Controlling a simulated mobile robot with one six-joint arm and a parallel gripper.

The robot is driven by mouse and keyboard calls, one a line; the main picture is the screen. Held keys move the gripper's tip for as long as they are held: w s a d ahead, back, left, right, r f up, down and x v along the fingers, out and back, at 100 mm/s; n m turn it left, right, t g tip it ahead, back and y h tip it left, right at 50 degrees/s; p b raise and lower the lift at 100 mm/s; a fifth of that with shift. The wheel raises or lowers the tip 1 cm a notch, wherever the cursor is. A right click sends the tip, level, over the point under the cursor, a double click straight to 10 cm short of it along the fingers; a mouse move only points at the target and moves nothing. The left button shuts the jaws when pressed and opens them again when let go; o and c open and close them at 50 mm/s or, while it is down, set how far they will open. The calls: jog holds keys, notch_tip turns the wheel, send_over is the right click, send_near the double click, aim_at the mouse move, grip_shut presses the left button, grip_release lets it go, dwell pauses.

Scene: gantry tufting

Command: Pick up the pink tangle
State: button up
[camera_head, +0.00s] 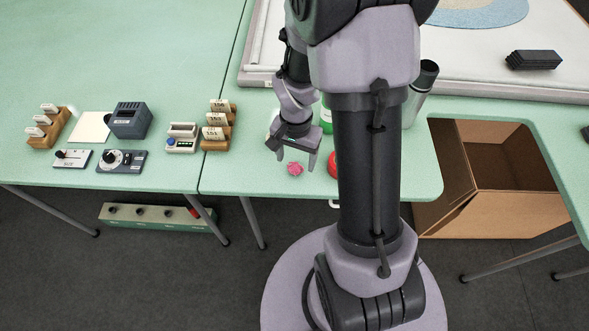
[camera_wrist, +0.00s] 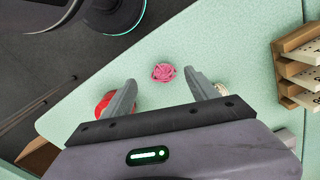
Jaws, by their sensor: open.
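The pink tangle (camera_head: 295,169) is a small loose knot lying on the green table near its front edge. In the wrist view the tangle (camera_wrist: 163,72) lies ahead of the fingertips, roughly centred between them and apart from them. My gripper (camera_head: 293,152) hangs just above and beside the tangle, fingers pointing down. In the wrist view my gripper (camera_wrist: 162,88) is open, with nothing between its fingers.
A red round thing (camera_head: 333,164) stands close to the right of the tangle, partly hidden by my arm. A green item (camera_head: 326,119) is behind. A wooden rack with cards (camera_head: 219,126) stands left. An open cardboard box (camera_head: 482,170) is at the right.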

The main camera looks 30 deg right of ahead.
aim_at(294, 166)
jog(key=f, duration=0.1)
jog(key=f+b, duration=0.1)
jog(key=f, duration=0.1)
jog(key=f+b, duration=0.1)
jog(key=f, duration=0.1)
jog(key=shift+w, duration=0.35)
jog(key=shift+r, duration=0.25)
jog(key=c, duration=1.4)
